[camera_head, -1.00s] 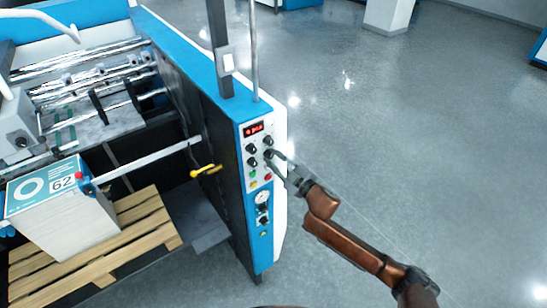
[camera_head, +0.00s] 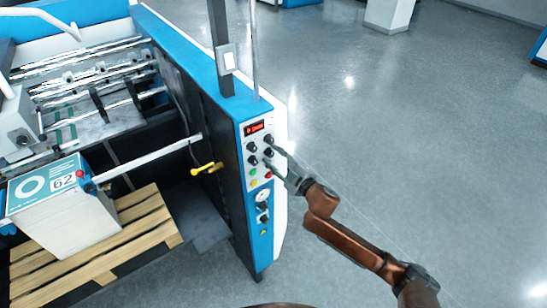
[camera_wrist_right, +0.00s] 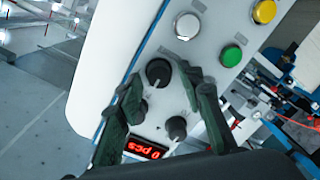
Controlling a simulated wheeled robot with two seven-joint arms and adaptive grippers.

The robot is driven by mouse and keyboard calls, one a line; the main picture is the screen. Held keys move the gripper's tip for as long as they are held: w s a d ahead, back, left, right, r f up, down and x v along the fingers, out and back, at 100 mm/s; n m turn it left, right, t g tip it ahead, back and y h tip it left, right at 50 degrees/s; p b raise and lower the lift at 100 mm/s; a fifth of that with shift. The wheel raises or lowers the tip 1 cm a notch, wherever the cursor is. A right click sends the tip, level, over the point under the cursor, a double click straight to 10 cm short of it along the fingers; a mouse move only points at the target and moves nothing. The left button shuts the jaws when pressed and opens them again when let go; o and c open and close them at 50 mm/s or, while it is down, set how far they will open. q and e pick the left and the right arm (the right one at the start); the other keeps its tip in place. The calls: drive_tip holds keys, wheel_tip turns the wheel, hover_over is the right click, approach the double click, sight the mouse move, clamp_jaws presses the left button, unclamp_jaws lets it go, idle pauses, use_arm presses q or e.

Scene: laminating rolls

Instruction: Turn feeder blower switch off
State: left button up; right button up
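The control panel (camera_head: 259,160) stands on the end of the blue and white machine. It carries a red display (camera_head: 257,127), several black knobs and some coloured buttons. Labels are too small to read, so I cannot tell which knob is the feeder blower switch. My right gripper (camera_head: 273,156) is at the panel's right side, fingers spread. In the right wrist view the open fingers (camera_wrist_right: 160,112) point at the panel, with a black knob (camera_wrist_right: 158,72) just ahead between them and another knob (camera_wrist_right: 177,128) nearer the display. Contact cannot be made out. My left gripper is out of view.
A white stack (camera_head: 67,215) marked 62 stands on a wooden pallet (camera_head: 150,220) at left. A yellow handle (camera_head: 207,168) juts out left of the panel. The grey floor (camera_head: 400,150) to the right is clear.

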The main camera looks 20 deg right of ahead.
drive_tip(key=shift+s+d, duration=0.1)
drive_tip(key=v, duration=1.1)
drive_tip(key=shift+s, duration=0.35)
drive_tip(key=shift+d, duration=0.1)
